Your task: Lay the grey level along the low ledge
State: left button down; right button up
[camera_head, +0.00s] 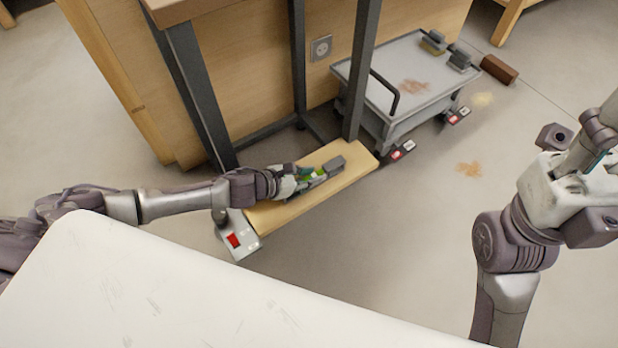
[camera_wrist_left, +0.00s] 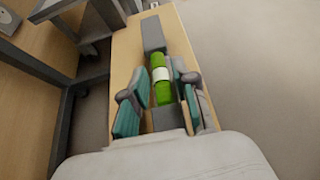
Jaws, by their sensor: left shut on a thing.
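The grey level (camera_head: 334,165) has a green middle with a white band, and in the left wrist view (camera_wrist_left: 153,36) it points away from me along the board. The low ledge (camera_head: 352,178) is a pale wooden board beside the dark bench legs; it also shows in the left wrist view (camera_wrist_left: 126,50). My left gripper (camera_head: 312,174) is shut on the level, with teal-padded fingers (camera_wrist_left: 162,92) on both sides of its middle. The level lies over the ledge, roughly lengthwise. I cannot tell whether it touches the board. My right gripper (camera_head: 568,188) is far right, away from the ledge, its fingers unclear.
A grey cart (camera_head: 405,75) stands just beyond the ledge's far end, with small blocks on top. A brown block (camera_head: 499,69) lies on the floor beside it. A metal piece with a red patch (camera_head: 238,236) is at the ledge's near end.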

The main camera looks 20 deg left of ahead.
pick_arm(q)
jog(key=shift+r, duration=0.1)
jog(key=c, duration=0.9)
grip_release()
